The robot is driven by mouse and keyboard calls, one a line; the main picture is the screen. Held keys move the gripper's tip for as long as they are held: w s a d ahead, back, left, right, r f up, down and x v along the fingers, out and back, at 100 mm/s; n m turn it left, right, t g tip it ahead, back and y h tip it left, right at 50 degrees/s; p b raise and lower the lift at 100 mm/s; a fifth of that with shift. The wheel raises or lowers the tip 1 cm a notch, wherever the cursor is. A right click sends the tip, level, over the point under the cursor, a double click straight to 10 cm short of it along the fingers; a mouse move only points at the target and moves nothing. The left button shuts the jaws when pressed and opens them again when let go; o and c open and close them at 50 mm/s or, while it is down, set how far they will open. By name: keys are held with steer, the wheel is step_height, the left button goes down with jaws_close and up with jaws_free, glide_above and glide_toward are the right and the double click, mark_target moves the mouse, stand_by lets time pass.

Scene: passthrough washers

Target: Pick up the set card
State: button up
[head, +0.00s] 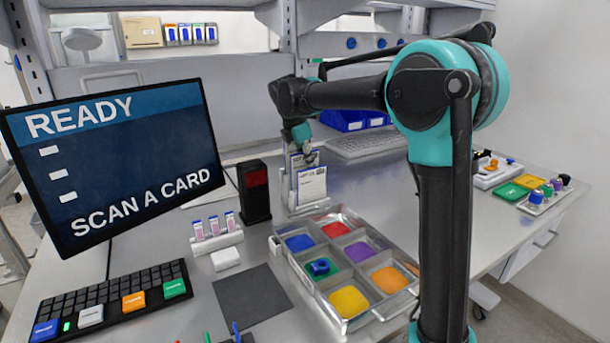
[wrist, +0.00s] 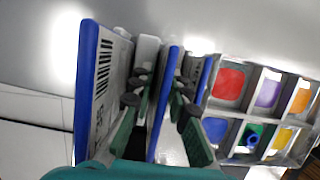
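Several white set cards with blue edges stand upright in a small rack (head: 309,208) on the bench; the front card (head: 312,184) shows in the head view. In the wrist view, a large card with a barcode (wrist: 98,85) stands left of my gripper (wrist: 160,98). Another card (wrist: 167,85) stands edge-on between the two fingers, and one more (wrist: 205,72) stands to the right. My gripper is open around the middle card, with gaps seeming to show beside it. In the head view, my gripper (head: 303,150) is low at the tops of the cards.
A sorting tray (head: 335,316) with coloured compartments lies in front of the rack. A black scanner box (head: 254,190) stands to its left. The monitor (head: 115,155) reads "READY" and "SCAN A CARD". A grey mat (head: 252,297) and a keyboard (head: 115,300) lie nearer.

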steer(key=shift+f, duration=0.1)
steer(key=shift+c, duration=0.2)
jaws_close()
